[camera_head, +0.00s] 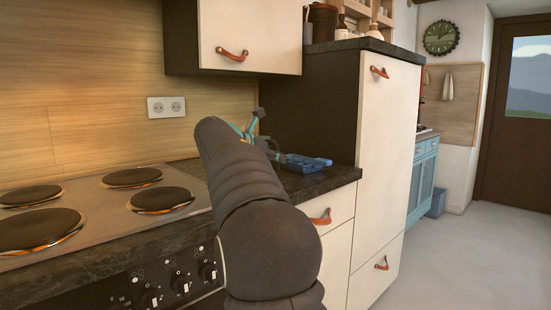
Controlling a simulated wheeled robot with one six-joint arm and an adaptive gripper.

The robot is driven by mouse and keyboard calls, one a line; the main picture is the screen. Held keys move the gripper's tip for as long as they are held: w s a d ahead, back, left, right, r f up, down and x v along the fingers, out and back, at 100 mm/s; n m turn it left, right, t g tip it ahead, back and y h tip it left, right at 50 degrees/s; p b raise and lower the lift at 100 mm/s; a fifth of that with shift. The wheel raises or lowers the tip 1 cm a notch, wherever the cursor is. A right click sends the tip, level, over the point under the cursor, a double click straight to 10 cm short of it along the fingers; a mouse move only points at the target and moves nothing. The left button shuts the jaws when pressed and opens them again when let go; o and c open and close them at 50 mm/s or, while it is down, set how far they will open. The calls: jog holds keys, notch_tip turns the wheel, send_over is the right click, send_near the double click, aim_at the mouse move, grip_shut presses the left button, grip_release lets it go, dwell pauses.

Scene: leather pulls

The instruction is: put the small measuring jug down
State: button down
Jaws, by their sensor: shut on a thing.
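My gripper (253,126) is over the dark worktop to the right of the hob, small in the picture and partly hidden behind my own arm. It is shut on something. A small see-through, dark-edged shape (271,146) shows just below and right of the gripper, and it looks like part of the small measuring jug. Most of it is hidden by my arm, so its tilt and whether it touches the worktop cannot be told.
A blue tray (303,163) lies on the dark worktop (336,176), right of the gripper. The hob (95,208) with several dark plates is at left. A wall cupboard (250,35) hangs above. A tall cabinet (385,150) bounds the worktop on the right.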

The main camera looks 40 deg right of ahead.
jog(key=shift+f, duration=0.15)
jog(key=c, duration=1.1)
grip_release()
jog(key=shift+f+b, duration=0.15)
jog(key=shift+b, duration=0.15)
jog(key=shift+f+b, duration=0.15)
jog(key=shift+b, duration=0.25)
jog(key=p+v, duration=0.1)
jog(key=v, duration=1.3)
jog(key=shift+r, duration=0.3)
jog(key=shift+d, duration=0.1)
